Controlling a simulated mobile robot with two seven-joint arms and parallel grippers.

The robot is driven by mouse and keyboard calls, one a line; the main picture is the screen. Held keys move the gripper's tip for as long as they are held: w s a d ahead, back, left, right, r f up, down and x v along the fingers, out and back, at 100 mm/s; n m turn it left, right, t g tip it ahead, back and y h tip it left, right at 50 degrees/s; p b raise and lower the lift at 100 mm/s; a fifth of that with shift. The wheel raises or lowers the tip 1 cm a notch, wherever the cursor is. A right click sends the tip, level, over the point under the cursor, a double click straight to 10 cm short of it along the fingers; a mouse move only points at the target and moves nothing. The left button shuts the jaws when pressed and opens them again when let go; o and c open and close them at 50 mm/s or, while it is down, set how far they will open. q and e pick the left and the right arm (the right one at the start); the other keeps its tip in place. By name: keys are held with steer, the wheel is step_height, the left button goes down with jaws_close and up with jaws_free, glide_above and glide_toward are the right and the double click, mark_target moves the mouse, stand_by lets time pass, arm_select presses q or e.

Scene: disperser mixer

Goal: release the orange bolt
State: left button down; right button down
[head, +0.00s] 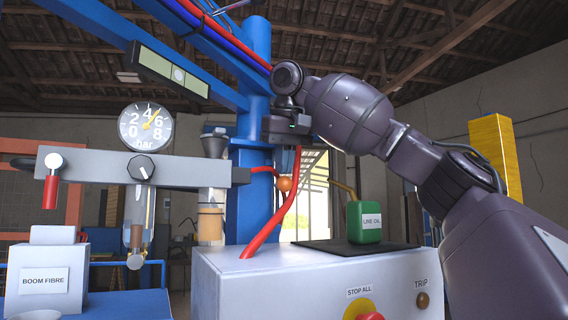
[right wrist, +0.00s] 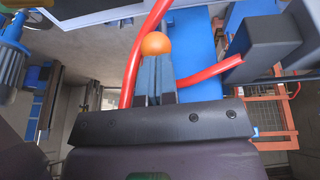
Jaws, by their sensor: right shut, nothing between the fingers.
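The orange bolt (head: 284,184) shows as a round orange knob in front of the blue column, beside the red hose. In the right wrist view the orange bolt (right wrist: 156,43) appears just beyond the fingertips. My right gripper (head: 286,128) is above the bolt in the head view, and its fingers are hard to make out there. In the right wrist view my right gripper (right wrist: 156,66) is shut and empty, with its fingers together and pointing at the bolt. I cannot tell whether the tips touch it. My left gripper is not in view.
Red hoses (head: 278,215) run close beside the bolt. A grey beam with a pressure gauge (head: 146,126) is at the left. A white control box (head: 300,275) stands below, bearing a green oil can (head: 364,222). A boom fibre box (head: 46,282) is at lower left.

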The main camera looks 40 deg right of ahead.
mark_target(284, 178)
steer(key=shift+f, duration=0.1)
steer(key=shift+f+b, duration=1)
steer(key=shift+f, duration=0.8)
steer(key=shift+r, duration=0.15)
